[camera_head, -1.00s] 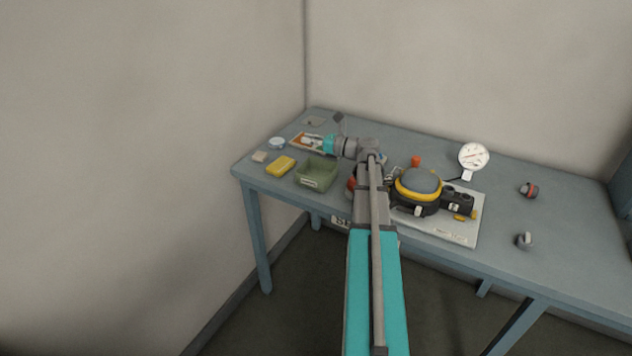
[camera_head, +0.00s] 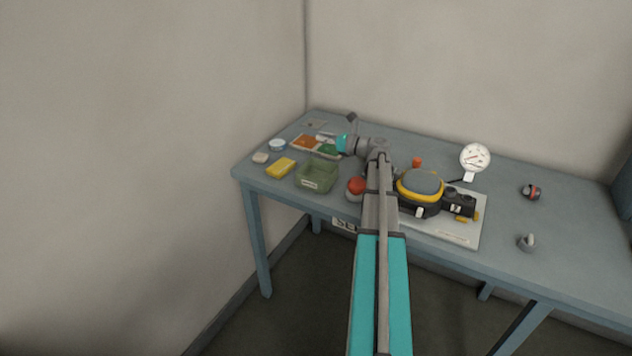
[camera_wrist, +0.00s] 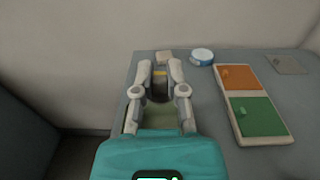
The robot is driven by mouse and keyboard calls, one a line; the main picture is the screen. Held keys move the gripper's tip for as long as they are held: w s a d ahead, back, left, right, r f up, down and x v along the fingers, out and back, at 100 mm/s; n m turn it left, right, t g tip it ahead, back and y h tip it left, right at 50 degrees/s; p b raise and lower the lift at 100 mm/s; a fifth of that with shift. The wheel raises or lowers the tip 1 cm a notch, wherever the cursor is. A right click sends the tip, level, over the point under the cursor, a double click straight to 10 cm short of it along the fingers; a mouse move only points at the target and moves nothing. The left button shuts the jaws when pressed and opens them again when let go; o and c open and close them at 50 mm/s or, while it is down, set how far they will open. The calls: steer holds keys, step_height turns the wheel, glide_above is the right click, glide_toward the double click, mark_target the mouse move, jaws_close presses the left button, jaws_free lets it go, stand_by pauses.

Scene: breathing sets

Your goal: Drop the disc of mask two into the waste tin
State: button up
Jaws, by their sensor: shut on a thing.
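In the wrist view my gripper (camera_wrist: 164,64) is shut on a small dark grey thing (camera_wrist: 159,92), partly hidden between the fingers; I cannot tell whether it is the disc. A green open box (camera_head: 317,177) with a label, perhaps the waste tin, stands at the front left. Its label is unreadable. A grey dome with a yellow ring (camera_head: 420,184) and black fittings sits on a pale board.
The tray has orange (camera_wrist: 240,78) and green (camera_wrist: 259,117) panels. A dial gauge (camera_head: 475,158) stands behind the dome.

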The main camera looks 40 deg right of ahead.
steer(key=shift+f+b, duration=2.5)
steer(key=shift+f, duration=0.2)
steer(key=o, duration=0.8)
steer(key=shift+c, duration=0.2)
steer(key=shift+s+d, duration=0.1)
steer(key=shift+s, duration=0.05)
steer(key=v, duration=0.7)
